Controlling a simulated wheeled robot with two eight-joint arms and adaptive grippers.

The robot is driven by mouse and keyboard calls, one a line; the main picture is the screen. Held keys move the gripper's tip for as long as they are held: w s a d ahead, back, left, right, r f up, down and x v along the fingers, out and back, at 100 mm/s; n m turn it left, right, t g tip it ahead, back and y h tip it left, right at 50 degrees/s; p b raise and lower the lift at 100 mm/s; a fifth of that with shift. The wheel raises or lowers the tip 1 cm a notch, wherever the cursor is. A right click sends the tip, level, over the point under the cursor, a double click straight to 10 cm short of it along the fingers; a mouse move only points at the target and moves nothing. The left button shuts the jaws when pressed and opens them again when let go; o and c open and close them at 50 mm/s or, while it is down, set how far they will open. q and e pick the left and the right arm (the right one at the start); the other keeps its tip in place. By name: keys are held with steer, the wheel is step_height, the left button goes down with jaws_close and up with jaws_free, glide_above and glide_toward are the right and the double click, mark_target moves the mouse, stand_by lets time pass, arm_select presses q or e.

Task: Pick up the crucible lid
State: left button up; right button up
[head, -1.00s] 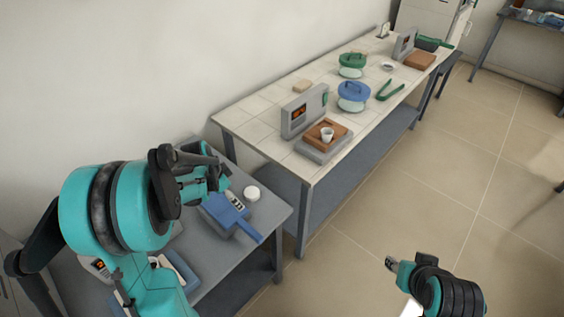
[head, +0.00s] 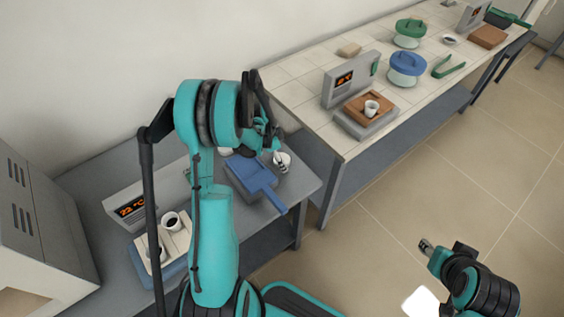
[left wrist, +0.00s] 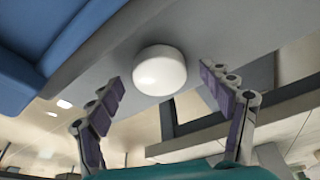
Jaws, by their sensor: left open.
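The white, round crucible lid (left wrist: 160,70) lies on the grey table in the left wrist view, between my left gripper's fingers and a little beyond their tips. In the head view the lid (head: 285,162) is at the table's right side, partly covered by the gripper. My left gripper (left wrist: 161,84) is open and empty, with its two fingers spread to either side of the lid. In the head view the left gripper (head: 278,152) is right at the lid; contact cannot be told. My right gripper (head: 425,244) is over the floor at lower right, away from the tables; its jaws are unclear.
A blue tray with a handle (head: 262,188) lies left of the lid. White crucibles (head: 171,221) stand by a display unit (head: 128,208) at left. The long tiled table (head: 300,92) holds another crucible (head: 371,107), blue and green lidded pots and tongs. The floor is clear at right.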

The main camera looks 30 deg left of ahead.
arm_select(q)
steer(key=c, duration=1)
steer(key=shift+o, duration=0.2)
steer(key=shift+r, duration=0.2)
